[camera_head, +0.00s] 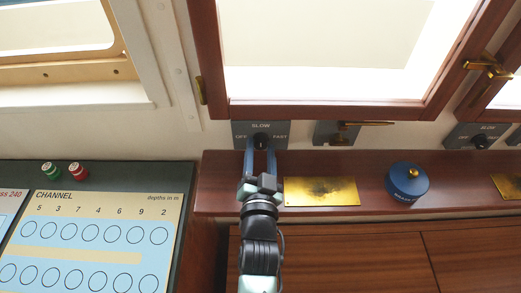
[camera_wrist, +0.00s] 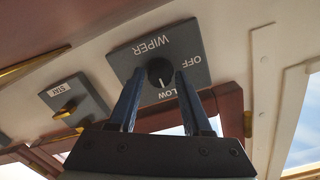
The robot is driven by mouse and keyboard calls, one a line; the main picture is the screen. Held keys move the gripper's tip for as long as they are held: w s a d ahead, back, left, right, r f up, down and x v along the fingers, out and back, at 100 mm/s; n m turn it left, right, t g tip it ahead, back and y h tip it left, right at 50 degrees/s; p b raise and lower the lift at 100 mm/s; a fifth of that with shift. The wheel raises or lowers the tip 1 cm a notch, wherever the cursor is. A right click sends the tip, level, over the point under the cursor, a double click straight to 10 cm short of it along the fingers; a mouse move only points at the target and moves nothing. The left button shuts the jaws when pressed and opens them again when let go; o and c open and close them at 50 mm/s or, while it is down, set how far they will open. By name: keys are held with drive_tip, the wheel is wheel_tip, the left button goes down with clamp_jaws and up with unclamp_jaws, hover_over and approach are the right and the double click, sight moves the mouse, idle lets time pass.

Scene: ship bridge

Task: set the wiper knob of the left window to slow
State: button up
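The wiper panel of the left window (camera_head: 243,129) is a dark grey plate below the wooden window frame, marked OFF at left, SLOW on top and FAST at right. Its round black knob (camera_head: 260,139) sits in the middle. In the wrist view the plate (camera_wrist: 190,40) appears upside down, and the knob (camera_wrist: 160,71) has a white pointer mark towards the SLOW lettering, which is partly hidden by a finger. My gripper (camera_wrist: 160,77) has its two blue fingers on either side of the knob, apart, with slight gaps showing. In the head view my gripper (camera_head: 260,148) reaches up to the plate.
A wooden ledge (camera_head: 230,195) runs below, with a brass plate (camera_head: 321,191) and a blue round canister (camera_head: 407,181). A brass-handled switch (camera_head: 343,132) is right of the wiper panel. Another wiper panel (camera_head: 480,137) is further right. A channel console (camera_head: 100,225) stands at left.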

drive_tip(key=shift+o, duration=1.1)
drive_tip(key=shift+s, duration=0.1)
drive_tip(key=shift+s+f, duration=0.1)
drive_tip(key=shift+s, duration=0.2)
drive_tip(key=s+b, duration=0.3)
drive_tip(key=s, duration=0.9)
drive_tip(key=shift+r, duration=0.35)
drive_tip(key=shift+a, duration=0.1)
drive_tip(key=w+r+n+t+y+p, duration=0.1)
drive_tip(key=w+r+t, duration=0.15)
drive_tip(key=r, duration=0.55)
drive_tip(key=w+r+n+t, duration=0.1)
drive_tip(key=w+r+n, duration=0.15)
drive_tip(key=r, duration=0.65)
drive_tip(key=s+r+n+t+p, duration=0.1)
drive_tip(key=s+r+t, duration=0.2)
drive_tip(key=r, duration=1.4)
drive_tip(key=s+r+n+t+p, duration=0.1)
drive_tip(key=s+r+t, duration=0.2)
drive_tip(key=r, duration=1.5)
drive_tip(key=shift+s+h+p, duration=0.2)
drive_tip(key=shift+h+p, duration=0.1)
drive_tip(key=shift+p, duration=0.05)
